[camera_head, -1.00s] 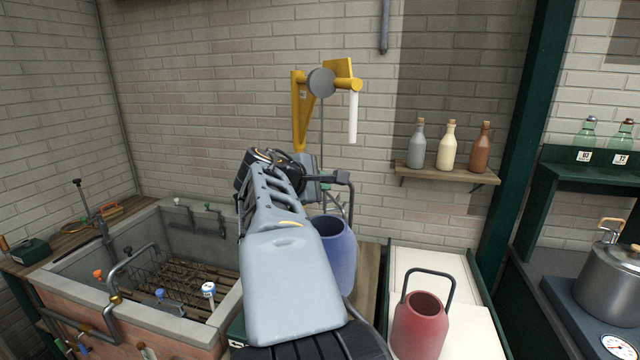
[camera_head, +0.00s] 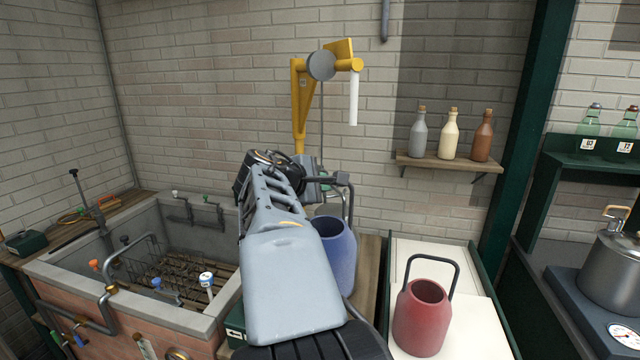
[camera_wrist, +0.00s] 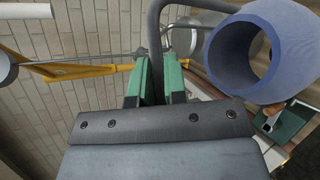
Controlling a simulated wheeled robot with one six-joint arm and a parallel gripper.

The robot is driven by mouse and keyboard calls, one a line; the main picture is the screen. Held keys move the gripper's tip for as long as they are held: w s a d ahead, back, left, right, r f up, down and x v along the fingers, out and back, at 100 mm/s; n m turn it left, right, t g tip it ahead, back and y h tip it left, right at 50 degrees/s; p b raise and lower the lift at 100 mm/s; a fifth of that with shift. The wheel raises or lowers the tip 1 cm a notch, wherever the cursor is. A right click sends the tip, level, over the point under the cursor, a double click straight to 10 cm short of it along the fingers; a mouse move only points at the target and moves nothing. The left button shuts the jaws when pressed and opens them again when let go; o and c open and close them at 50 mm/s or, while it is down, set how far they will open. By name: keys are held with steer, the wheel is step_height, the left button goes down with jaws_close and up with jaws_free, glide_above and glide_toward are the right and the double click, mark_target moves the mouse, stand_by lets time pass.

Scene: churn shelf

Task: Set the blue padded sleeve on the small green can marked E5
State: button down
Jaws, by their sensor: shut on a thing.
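The blue padded sleeve (camera_head: 339,262) is an open blue tube with a dark bent handle. It hangs upright to the right of my arm in the head view, and its ring (camera_wrist: 219,52) fills the upper right of the wrist view. My gripper (camera_wrist: 158,72), with green fingers, is shut on the sleeve's dark handle (camera_wrist: 153,28). In the head view, my arm mostly hides the gripper. I cannot make out a small green can marked E5 in either view.
A red handled sleeve (camera_head: 421,318) stands on a white counter (camera_head: 470,318) to the right. A stone sink (camera_head: 62,275) is at left. A yellow wall bracket (camera_head: 300,105) rises behind my arm. A bottle shelf (camera_head: 447,163) and a pot (camera_head: 610,275) are further right.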

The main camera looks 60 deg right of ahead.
step_height(320, 180, down, 7)
steer(key=b, duration=0.6)
stand_by(0.3)
steer(key=shift+f, duration=0.15)
step_height(320, 180, down, 10)
steer(key=b, duration=0.9)
steer(key=shift+f+b, duration=0.15)
steer(key=shift+b, duration=0.2)
stand_by(0.3)
steer(key=shift+a+f, duration=0.1)
steer(key=shift+f, duration=0.05)
stand_by(0.3)
steer(key=shift+f+b, duration=3.15)
steer(key=shift+f, duration=0.3)
steer(key=c, duration=1.1)
jaws_free()
steer(key=shift+a, duration=0.1)
steer(key=s+v, duration=0.1)
steer(key=v, duration=1.2)
steer(key=shift+w+a+p, duration=0.3)
steer(key=shift+w+p, duration=0.05)
steer(key=shift+w, duration=0.05)
